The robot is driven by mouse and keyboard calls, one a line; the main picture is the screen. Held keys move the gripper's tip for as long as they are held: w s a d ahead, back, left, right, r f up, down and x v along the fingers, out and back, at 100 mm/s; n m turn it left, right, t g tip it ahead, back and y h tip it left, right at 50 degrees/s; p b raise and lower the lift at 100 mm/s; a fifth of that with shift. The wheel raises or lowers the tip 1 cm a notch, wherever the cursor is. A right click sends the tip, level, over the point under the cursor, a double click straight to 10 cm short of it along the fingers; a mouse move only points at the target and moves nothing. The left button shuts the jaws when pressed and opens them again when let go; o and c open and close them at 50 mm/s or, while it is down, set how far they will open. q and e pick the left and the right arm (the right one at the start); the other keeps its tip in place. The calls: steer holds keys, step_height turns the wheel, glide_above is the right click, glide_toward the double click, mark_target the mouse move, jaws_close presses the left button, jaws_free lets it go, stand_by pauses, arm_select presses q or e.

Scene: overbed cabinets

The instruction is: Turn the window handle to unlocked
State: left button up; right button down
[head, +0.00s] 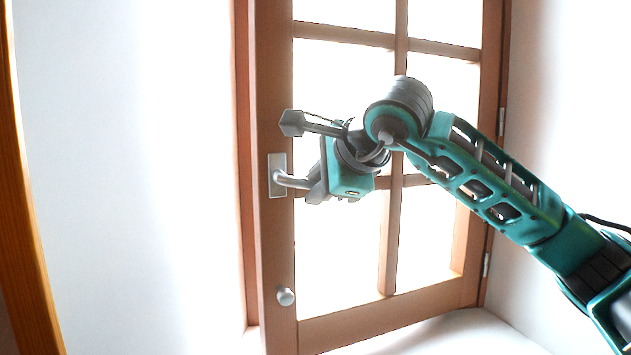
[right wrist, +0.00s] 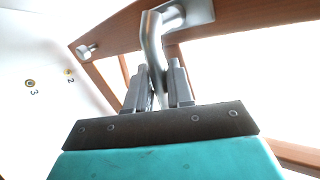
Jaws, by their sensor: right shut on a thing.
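The window handle (head: 291,180) is a grey metal lever on a rectangular plate (head: 277,175) on the left stile of the wooden window. Its lever points right, roughly horizontal, in the head view. My right gripper (head: 318,188) is at the lever's free end. In the right wrist view the handle (right wrist: 152,48) runs down between the two grey fingers of my right gripper (right wrist: 158,88), which is shut on it. The lever's far end is hidden by the gripper in the head view. My left gripper is not in view.
The window frame (head: 276,240) has several bright panes and hinges on its right side. A round knob (head: 286,297) sits low on the same stile. White wall (head: 120,180) lies to the left, with a wooden post (head: 28,220) at the far left edge.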

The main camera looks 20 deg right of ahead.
steer(key=shift+r+n+h+p, duration=0.4)
steer(key=shift+r+n+h, duration=0.2)
steer(key=shift+h, duration=0.2)
steer(key=c, duration=1.2)
jaws_free()
steer(key=shift+o, duration=0.2)
steer(key=v, duration=1.3)
steer(key=shift+b, duration=0.45)
steer(key=shift+f, duration=0.15)
